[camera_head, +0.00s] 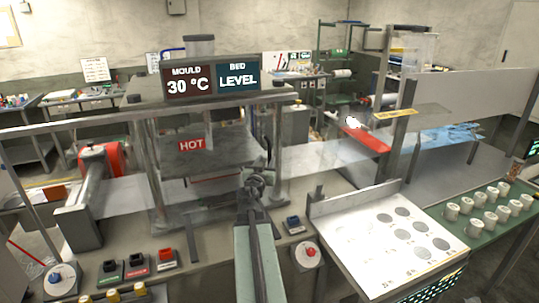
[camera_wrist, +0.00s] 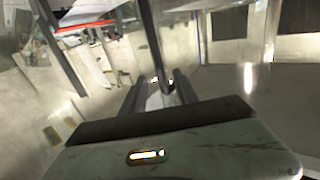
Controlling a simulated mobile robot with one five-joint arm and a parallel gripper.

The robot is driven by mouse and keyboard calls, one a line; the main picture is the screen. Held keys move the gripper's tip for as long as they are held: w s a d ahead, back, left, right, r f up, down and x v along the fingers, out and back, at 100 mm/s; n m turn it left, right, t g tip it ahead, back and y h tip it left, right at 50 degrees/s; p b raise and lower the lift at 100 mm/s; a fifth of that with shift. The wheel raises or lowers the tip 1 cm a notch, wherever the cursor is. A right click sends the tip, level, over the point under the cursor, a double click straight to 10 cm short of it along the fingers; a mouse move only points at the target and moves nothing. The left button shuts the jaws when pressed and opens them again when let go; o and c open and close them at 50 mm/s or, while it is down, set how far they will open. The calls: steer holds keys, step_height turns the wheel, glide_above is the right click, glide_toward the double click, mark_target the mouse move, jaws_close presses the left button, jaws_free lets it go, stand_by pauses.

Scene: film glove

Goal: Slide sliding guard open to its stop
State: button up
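The machine with the HOT sign (camera_head: 191,145) stands in the middle of the head view. A pale rail (camera_head: 60,129) crosses its upper front; I cannot clearly make out the sliding guard's panel or how far it stands open. My gripper (camera_head: 258,182) is in front of the machine's opening, at its right side. In the wrist view my gripper (camera_wrist: 157,86) has its two fingers apart, and a thin dark upright bar (camera_wrist: 153,40) runs down between or just beyond them. I cannot tell whether the fingers touch the bar.
Below the machine is a front ledge with push buttons (camera_head: 137,269) and round knobs (camera_head: 306,255). A red roller end (camera_head: 100,160) is at the left.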

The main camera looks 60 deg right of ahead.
mark_target(269, 155)
steer(key=x, duration=0.6)
steer(key=shift+d+f, duration=0.1)
steer(key=shift+d, duration=0.2)
steer(key=shift+a, duration=0.1)
jaws_close()
stand_by(0.9)
